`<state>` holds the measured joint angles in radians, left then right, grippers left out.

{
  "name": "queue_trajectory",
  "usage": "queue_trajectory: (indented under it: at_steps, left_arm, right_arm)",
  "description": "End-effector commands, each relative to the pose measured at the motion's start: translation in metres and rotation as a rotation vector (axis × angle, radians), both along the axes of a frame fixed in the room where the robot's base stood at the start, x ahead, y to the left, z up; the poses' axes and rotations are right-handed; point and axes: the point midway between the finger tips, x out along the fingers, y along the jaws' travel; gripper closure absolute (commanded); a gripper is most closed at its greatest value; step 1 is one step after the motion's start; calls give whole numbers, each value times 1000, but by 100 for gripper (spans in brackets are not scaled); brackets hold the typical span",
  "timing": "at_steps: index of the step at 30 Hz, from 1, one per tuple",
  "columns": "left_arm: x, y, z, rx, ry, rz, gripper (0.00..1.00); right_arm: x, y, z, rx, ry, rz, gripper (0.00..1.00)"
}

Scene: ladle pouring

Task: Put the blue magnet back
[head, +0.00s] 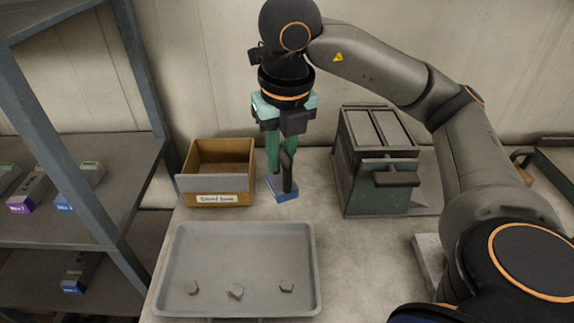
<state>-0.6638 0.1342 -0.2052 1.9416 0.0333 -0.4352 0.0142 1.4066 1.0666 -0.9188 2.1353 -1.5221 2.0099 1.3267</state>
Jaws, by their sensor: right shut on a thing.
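The blue magnet (283,193) has a flat blue base and a dark upright handle. My right gripper (284,162) comes down from above with its green fingers shut on the dark handle. The blue base is at or just above the table, between the cardboard box and the green machine; I cannot tell whether it touches the table. My left gripper is not in view.
A grey tray (163,270) with three small grey pieces lies in front. An open cardboard box (238,185) with a label stands at left, a green-grey machine (374,195) at right. Shelves (130,165) at left hold grey blocks with purple (20,209) and blue (64,206) ends.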

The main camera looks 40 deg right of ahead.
Motion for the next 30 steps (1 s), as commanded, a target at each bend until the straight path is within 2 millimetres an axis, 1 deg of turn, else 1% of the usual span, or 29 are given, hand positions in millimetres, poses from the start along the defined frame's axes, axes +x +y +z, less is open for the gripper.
queue_trajectory:
  at_steps: [1,5,10,12,15,18,23,26,27,30]
  left_arm:
    - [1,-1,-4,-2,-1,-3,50]
    - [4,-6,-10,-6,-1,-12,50]
    - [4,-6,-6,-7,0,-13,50]
    - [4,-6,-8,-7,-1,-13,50]
    - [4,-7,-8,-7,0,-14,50]
    - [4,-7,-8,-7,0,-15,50]
    - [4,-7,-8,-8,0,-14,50]
    - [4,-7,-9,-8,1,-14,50]
    - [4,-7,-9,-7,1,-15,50]
    - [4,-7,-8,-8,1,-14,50]
  right_arm:
    - [5,-7,-7,1,4,-7,100]
    - [24,-32,-23,1,6,-10,100]
    - [50,-66,-37,-1,3,-9,100]
    - [57,-75,-52,-1,7,-7,100]
    - [66,-86,-69,-1,4,-5,100]
    - [72,-93,-80,-2,2,-4,100]
    - [77,-98,-89,-1,2,-2,100]
    - [82,-105,-100,-2,3,-3,100]
    - [81,-104,-108,-3,3,-1,100]
    - [81,-104,-121,-2,3,0,100]
